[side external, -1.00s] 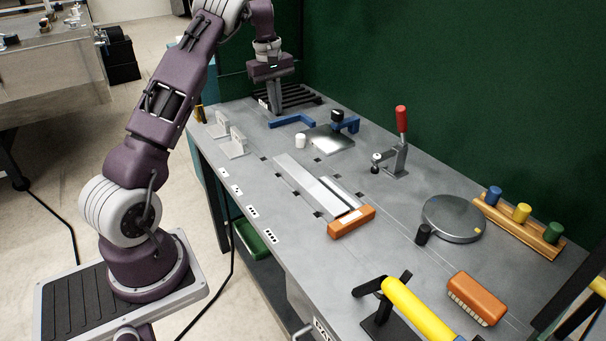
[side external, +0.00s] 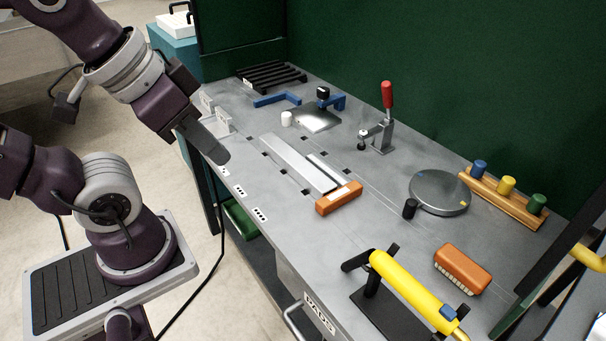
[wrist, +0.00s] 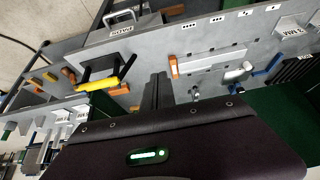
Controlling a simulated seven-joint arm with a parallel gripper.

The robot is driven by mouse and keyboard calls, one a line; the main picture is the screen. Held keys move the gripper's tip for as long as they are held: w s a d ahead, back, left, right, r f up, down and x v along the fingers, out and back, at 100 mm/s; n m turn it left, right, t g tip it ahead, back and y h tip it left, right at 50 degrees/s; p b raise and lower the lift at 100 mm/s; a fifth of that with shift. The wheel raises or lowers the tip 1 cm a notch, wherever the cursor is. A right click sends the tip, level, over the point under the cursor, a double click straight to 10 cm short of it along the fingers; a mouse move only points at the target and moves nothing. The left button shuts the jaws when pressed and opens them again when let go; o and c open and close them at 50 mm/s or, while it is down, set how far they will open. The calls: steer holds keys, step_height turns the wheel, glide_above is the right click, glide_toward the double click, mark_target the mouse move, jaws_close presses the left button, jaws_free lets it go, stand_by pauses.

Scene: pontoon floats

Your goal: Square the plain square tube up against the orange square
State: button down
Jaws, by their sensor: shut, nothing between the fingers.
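The orange square's stock (side external: 339,198) lies on the grey bench near its middle. It also shows in the wrist view (wrist: 174,67). The long pale bar (side external: 293,161), apparently the plain square tube, lies flat with one end at the stock. A shorter, narrow metal strip (side external: 333,171) lies beside it, also reaching the stock. I cannot tell whether the tube touches the stock or sits exactly square. My gripper (side external: 220,158) is shut and empty, raised near the bench's front edge, left of the tube and apart from it. Its dark fingers show in the wrist view (wrist: 158,92).
A red-handled toggle clamp (side external: 383,134) stands behind the tube. A round grey disc (side external: 438,193), an orange brush (side external: 463,268) and a yellow cylinder (side external: 409,290) lie right. Blue pieces (side external: 277,99) and a black rack (side external: 271,75) are at the back.

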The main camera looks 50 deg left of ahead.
mark_target(294, 164)
steer(key=w+a+f+g, duration=0.2)
steer(key=w+a+f, duration=0.1)
steer(key=w+a, duration=0.4)
steer(key=w+a+f+g, duration=0.2)
steer(key=w+a+f, duration=0.15)
steer(key=w, duration=0.45)
steer(key=w+a+f+g, duration=0.2)
steer(key=w+a+f, duration=0.2)
steer(key=a+f, duration=0.6)
steer(key=f, duration=0.9)
steer(key=shift+d, duration=0.3)
steer(key=w, duration=0.3)
steer(key=shift+w+f, duration=0.1)
steer(key=shift+f, duration=0.2)
steer(key=shift+w, duration=0.4)
